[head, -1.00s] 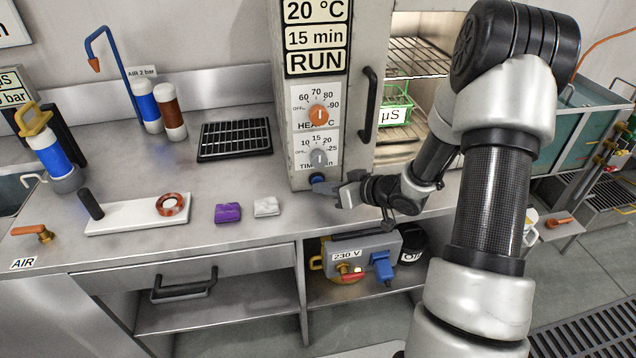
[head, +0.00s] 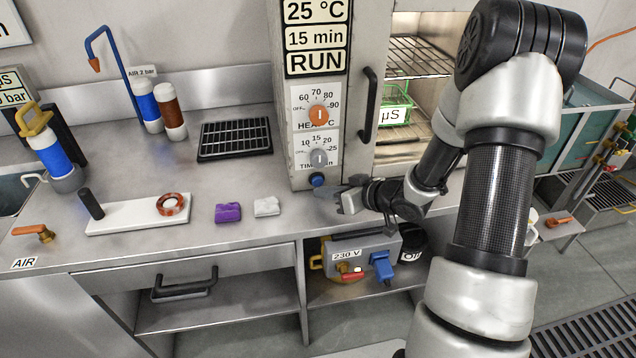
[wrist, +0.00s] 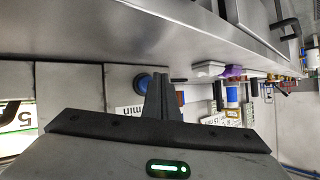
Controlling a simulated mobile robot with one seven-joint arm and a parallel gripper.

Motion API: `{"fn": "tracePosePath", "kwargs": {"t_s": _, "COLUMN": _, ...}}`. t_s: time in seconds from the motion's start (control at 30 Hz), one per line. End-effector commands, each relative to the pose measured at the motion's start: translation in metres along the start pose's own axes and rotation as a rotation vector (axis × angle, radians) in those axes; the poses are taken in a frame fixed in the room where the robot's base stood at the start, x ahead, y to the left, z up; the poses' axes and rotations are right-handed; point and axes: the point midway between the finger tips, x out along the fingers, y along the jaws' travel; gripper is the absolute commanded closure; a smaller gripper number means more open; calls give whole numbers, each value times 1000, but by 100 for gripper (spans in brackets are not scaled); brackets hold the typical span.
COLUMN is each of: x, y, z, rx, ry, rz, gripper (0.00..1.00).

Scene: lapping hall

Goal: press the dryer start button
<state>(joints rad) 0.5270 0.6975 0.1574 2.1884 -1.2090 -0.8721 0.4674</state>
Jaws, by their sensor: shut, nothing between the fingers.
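The dryer (head: 352,30) stands on the bench. Its display panel (head: 317,38) reads 25 °C, 15 min and RUN. Below are the orange heat knob (head: 319,115) and the grey timer knob (head: 319,157). The blue round button (head: 317,180) sits at the bottom of the dryer front. It also shows in the wrist view (wrist: 142,82), just left of my fingers. My gripper (head: 326,191) is shut and empty, just right of and below the button, apparently a little apart from it. In the wrist view the closed fingers (wrist: 161,88) point toward the dryer front.
A black door handle (head: 368,104) stands out right of the knobs. Wire racks and a green basket (head: 396,108) show inside the dryer. On the bench are a purple block (head: 228,212), a white block (head: 267,206), a black rack (head: 235,139) and a white board (head: 125,218).

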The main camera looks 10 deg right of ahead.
Motion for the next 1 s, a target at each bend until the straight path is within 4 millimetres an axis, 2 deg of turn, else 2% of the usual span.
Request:
{"fn": "tracePosePath", "kwargs": {"t_s": 0.2, "x": -3, "y": -2, "z": 2, "rx": 0, "ry": 0, "rz": 0, "gripper": 100}}
{"fn": "tracePosePath", "kwargs": {"t_s": 0.7, "x": -34, "y": -24, "z": 24, "rx": 0, "ry": -1, "rz": 1, "gripper": 100}}
{"fn": "tracePosePath", "kwargs": {"t_s": 1.0, "x": -35, "y": -25, "z": 25, "rx": 0, "ry": 0, "rz": 0, "gripper": 100}}
